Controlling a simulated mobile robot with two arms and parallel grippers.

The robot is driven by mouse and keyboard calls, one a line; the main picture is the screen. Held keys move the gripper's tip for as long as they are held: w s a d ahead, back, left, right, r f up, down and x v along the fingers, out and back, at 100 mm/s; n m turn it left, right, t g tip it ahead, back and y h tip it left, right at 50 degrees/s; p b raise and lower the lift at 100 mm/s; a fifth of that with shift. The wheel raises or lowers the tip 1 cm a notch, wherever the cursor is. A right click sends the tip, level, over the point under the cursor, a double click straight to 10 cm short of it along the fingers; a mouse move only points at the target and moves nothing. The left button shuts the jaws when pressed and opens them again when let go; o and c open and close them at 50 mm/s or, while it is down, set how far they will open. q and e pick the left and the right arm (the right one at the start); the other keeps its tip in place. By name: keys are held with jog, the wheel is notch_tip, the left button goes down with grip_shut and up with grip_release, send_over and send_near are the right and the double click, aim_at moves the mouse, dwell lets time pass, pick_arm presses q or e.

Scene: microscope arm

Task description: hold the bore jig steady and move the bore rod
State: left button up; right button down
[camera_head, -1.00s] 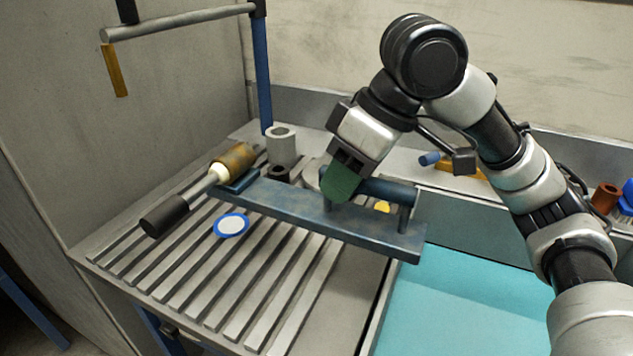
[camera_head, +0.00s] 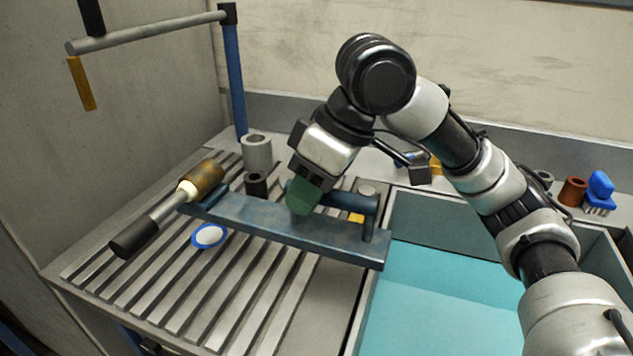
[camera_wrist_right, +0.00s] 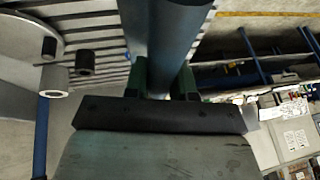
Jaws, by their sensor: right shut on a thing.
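The bore jig (camera_head: 285,233) is a long blue-grey bar with a raised handle (camera_head: 350,201) at its right end. It lies low over the slatted table. My right gripper (camera_head: 300,202), with green fingers, is shut on that handle; in the right wrist view my fingers (camera_wrist_right: 160,82) flank the handle bar (camera_wrist_right: 168,35). The bore rod (camera_head: 165,206) has a black grip, silver shaft, pale collar and bronze cylinder. It slants near the jig's left end; whether it touches the jig is unclear. My left gripper is out of view.
A blue-rimmed white disc (camera_head: 209,236) lies in front of the jig. A grey hollow cylinder (camera_head: 257,153) and a dark one (camera_head: 256,185) stand behind it. A teal-floored tray (camera_head: 440,300) is at right. A blue post (camera_head: 235,85) rises behind.

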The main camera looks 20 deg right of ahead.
aim_at(251, 212)
jog(key=shift+w+a+f+p, duration=0.4)
jog(key=shift+w+a+f, duration=0.65)
jog(key=shift+a+f, duration=0.25)
jog(key=shift+w+a+f+p, duration=0.4)
jog(key=shift+w+a+f, duration=0.75)
jog(key=shift+f, duration=0.2)
jog(key=shift+w+a+f+p, duration=0.4)
jog(key=shift+w+a+f, duration=0.6)
jog(key=shift+a+f, duration=0.3)
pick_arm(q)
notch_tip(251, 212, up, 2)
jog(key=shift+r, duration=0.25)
pick_arm(e)
jog(key=shift+f, duration=0.7)
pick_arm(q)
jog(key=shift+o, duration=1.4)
